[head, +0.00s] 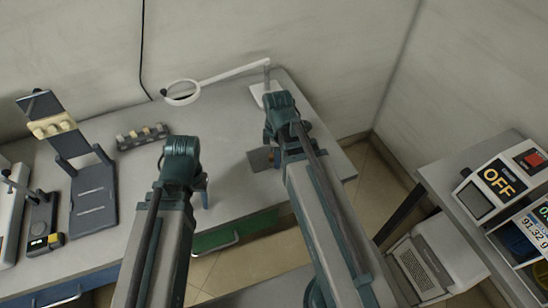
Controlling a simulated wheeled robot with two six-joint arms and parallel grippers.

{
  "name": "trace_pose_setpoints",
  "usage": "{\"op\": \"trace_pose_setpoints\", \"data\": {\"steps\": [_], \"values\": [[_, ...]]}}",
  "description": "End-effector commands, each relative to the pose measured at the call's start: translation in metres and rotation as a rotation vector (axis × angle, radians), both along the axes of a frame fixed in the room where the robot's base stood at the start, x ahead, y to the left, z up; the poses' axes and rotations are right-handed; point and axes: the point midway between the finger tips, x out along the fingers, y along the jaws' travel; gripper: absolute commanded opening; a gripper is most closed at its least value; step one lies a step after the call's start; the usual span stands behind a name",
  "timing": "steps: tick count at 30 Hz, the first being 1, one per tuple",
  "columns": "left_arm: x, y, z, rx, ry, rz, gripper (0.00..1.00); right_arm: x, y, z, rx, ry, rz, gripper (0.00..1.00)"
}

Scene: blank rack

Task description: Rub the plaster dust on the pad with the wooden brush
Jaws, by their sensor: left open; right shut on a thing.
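My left gripper (205,191) hangs over the front part of the grey table, open, with nothing seen in it; its arm hides most of it. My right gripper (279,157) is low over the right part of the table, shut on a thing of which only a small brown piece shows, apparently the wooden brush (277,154). A flat dark grey square, likely the pad (260,160), lies just left of that gripper, partly covered. Whether brush and pad touch cannot be told. No plaster dust can be made out.
A magnifier lamp (183,91) stands at the back of the table. A small block rack (143,136), a dark stand with a cream piece (52,124) and a black device (42,221) are at left. A side bench with an OFF panel (497,179) is at right.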

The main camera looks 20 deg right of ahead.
Motion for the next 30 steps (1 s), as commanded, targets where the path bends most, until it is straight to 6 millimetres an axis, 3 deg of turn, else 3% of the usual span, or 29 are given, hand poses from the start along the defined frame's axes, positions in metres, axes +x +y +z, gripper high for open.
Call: {"op": "trace_pose_setpoints", "data": {"steps": [8, 18, 30], "values": [[0.000, 0.000, 0.000, 0.000, 0.000, 0.000, 0.50, 0.008, -0.001, 0.000, -0.002, 0.000, -0.001, 0.00], [0.000, 0.000, 0.002, 0.000, 0.000, 0.000, 0.50, 0.036, 0.000, 0.002, -0.002, 0.000, -0.001, 0.00], [0.000, 0.000, 0.001, 0.000, 0.000, 0.000, 0.50, 0.045, 0.001, 0.001, -0.002, 0.000, -0.001, 0.00]]}}
